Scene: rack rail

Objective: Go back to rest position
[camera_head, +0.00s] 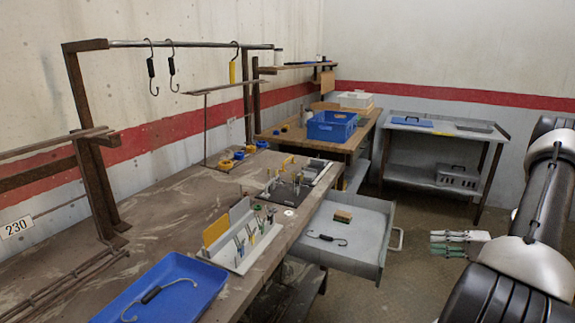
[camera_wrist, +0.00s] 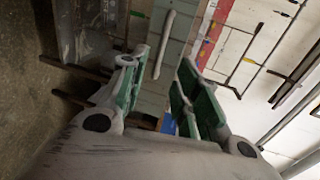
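My gripper (camera_head: 433,242) is at the right of the head view, apart from the benches, in the air right of the open drawer (camera_head: 385,240). Its fingers point left. In the wrist view my gripper (camera_wrist: 168,62) has its two green-padded fingers spread with a clear gap. Nothing is held between them. My dark and silver arm fills the right edge of the head view.
A rail (camera_head: 190,43) carries two black hooks and a yellow-marked one. A blue tray (camera_head: 180,290) holds another hook. The drawer, with a hook and a small block inside, juts into the aisle. A blue crate (camera_head: 332,126) and grey side table (camera_head: 440,131) stand behind.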

